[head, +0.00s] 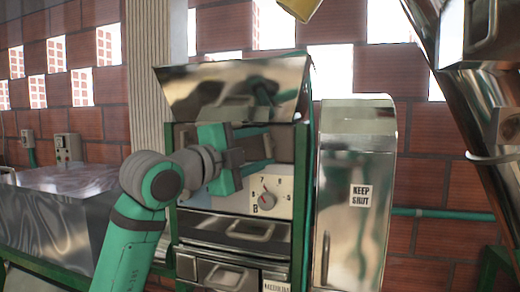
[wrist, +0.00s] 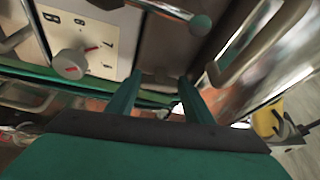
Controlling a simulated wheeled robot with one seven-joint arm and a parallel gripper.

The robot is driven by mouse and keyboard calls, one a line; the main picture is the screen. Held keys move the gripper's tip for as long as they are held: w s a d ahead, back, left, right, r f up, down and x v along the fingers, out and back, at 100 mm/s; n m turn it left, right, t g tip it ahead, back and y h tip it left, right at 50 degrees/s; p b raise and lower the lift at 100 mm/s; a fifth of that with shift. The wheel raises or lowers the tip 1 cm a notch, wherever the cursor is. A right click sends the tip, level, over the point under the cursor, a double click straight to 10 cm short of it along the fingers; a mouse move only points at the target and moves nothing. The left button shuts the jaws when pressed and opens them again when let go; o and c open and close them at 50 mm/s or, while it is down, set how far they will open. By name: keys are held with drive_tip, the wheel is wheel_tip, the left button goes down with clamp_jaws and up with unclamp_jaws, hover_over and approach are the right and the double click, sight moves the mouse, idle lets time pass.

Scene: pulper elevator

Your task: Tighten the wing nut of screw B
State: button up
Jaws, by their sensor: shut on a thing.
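My gripper (head: 268,151) is in front of the upper part of the machine, under its raised metal hood, with green fingers pointing right. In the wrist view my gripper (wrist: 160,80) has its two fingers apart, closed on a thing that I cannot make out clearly. The wing nut of screw B is not clearly visible. A dial knob (head: 266,199) with a red pointer sits on a pale numbered panel marked B, just below the gripper. The knob also shows at upper left in the wrist view (wrist: 70,64).
The metal hood (head: 235,88) overhangs the gripper. A metal cabinet (head: 357,190) labelled KEEP SHUT stands close on the right. A metal chute (head: 462,110) slopes at far right. A metal-topped box (head: 60,205) stands at left. Curved metal bars (wrist: 245,50) pass near the fingers.

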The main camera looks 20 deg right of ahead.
drive_tip(key=shift+m, duration=0.3)
idle(0.4)
drive_tip(key=o, duration=1)
drive_tip(key=shift+o, duration=0.2)
drive_tip(key=shift+r, duration=0.1)
